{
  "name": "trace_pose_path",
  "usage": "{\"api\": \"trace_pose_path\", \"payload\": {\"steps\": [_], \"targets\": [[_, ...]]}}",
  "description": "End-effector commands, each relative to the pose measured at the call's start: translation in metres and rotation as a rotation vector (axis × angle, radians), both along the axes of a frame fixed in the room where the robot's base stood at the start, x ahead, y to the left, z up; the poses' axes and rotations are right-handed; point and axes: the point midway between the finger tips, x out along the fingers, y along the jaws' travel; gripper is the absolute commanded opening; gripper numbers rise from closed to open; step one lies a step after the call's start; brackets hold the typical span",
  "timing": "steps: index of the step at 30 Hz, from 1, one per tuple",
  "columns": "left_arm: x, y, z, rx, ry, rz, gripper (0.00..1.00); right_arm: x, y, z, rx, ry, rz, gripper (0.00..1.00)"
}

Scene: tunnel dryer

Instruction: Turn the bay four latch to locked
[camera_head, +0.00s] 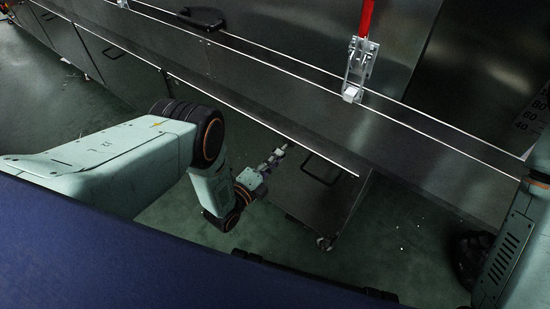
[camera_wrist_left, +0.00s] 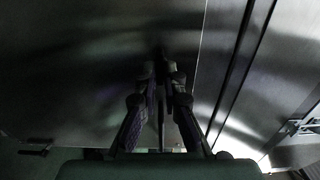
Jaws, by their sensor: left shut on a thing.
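A metal latch (camera_head: 357,67) with a red upright handle (camera_head: 366,18) is mounted on the steel front of the dryer, right of centre in the head view. No bay number is readable on it. A metal latch part (camera_wrist_left: 298,128) also shows at the right edge of the left wrist view. My left gripper (camera_head: 277,157) is low and left of the red-handled latch, apart from it. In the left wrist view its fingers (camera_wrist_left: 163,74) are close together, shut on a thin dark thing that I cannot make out. My right gripper is out of view.
Long steel ledges run diagonally across the dryer front. A black handle (camera_head: 201,20) is at the upper left. A marked scale (camera_head: 533,112) is at the right. Green floor (camera_head: 385,245) is open nearby.

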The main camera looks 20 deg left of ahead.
Motion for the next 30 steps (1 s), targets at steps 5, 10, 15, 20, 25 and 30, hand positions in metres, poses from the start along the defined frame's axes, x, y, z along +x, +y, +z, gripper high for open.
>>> {"api": "trace_pose_path", "payload": {"steps": [5, 10, 15, 20, 25, 30], "targets": [[0.0, 0.0015, -0.0006, 0.017, -0.005, 0.004, 0.0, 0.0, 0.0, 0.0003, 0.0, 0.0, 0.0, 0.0], [0.0002, 0.0016, -0.0005, 0.019, -0.006, 0.004, 0.0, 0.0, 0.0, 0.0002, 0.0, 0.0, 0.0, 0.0], [0.0002, 0.0017, -0.0004, 0.019, -0.006, 0.004, 0.0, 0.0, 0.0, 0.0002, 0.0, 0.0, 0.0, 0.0], [0.0002, 0.0015, -0.0003, 0.018, -0.006, 0.004, 0.21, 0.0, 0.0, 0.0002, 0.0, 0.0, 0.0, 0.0], [0.0002, 0.0009, -0.0001, 0.017, -0.006, 0.002, 0.31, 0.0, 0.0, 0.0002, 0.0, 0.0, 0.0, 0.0], [0.0002, 0.0005, 0.0, 0.016, -0.006, 0.001, 0.31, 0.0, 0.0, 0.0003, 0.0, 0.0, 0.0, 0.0]]}}
